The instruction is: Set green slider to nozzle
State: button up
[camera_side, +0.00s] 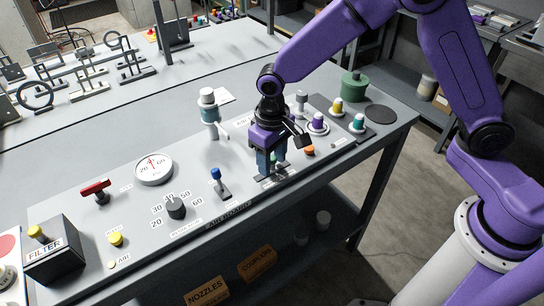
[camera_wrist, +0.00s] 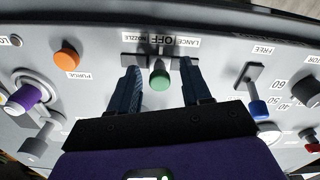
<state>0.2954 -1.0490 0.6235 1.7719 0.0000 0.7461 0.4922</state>
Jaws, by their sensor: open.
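The green slider (camera_wrist: 160,79) has a round green knob and shows in the wrist view between my gripper's two fingers. Its dark slot (camera_wrist: 140,60) runs left to right there, and the knob sits by the middle OFF label (camera_wrist: 160,40). The NOZZLE label (camera_wrist: 133,38) is on the left in that view and the LANCE label (camera_wrist: 187,41) on the right, all upside down. My gripper (camera_side: 271,166) is open, low over the panel, with one finger on each side of the knob and gaps visible. In the side view the fingers mostly hide the slider.
An orange button (camera_wrist: 67,59) and a purple knob (camera_wrist: 27,96) are left in the wrist view. A blue-tipped lever (camera_wrist: 259,108) is on the right.

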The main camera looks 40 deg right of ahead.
grip_shut()
jog(key=shift+d, duration=1.75)
grip_release()
notch_tip(320, 180, up, 18)
jog(key=shift+f, duration=0.25)
